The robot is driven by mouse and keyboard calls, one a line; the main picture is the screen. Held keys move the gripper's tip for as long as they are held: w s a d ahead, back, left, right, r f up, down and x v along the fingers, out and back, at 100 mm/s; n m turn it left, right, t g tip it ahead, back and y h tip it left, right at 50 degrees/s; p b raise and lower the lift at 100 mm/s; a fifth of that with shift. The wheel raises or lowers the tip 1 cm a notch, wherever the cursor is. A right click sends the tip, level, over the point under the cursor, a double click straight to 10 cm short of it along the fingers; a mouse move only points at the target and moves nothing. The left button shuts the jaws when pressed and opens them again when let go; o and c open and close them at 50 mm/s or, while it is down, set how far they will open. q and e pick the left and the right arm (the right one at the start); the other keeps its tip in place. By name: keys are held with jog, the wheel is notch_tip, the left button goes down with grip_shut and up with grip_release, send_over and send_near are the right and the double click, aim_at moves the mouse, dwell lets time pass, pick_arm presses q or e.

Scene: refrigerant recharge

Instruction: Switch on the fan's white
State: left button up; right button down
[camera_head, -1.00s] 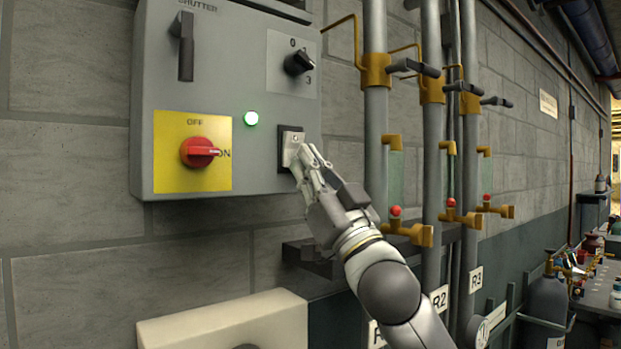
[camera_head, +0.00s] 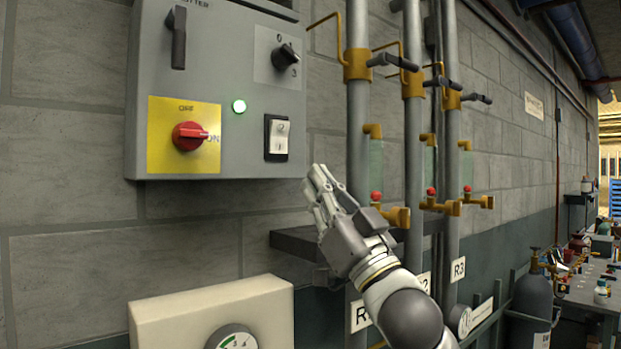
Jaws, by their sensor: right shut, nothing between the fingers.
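The white rocker switch (camera_head: 278,137) sits in a black frame at the lower right of the grey control box (camera_head: 225,100) on the wall. It is fully in view, with faint marks on its upper and lower halves. My left gripper is not in view.
Vertical pipes with valves (camera_head: 358,120) stand close on the right. A cream gauge box (camera_head: 212,312) is below.

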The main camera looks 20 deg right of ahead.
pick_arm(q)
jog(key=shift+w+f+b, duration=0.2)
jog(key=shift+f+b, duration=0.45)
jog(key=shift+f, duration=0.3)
pick_arm(e)
jog(key=v, duration=0.4)
jog(key=shift+s+r, duration=0.1)
jog(key=shift+s, duration=0.2)
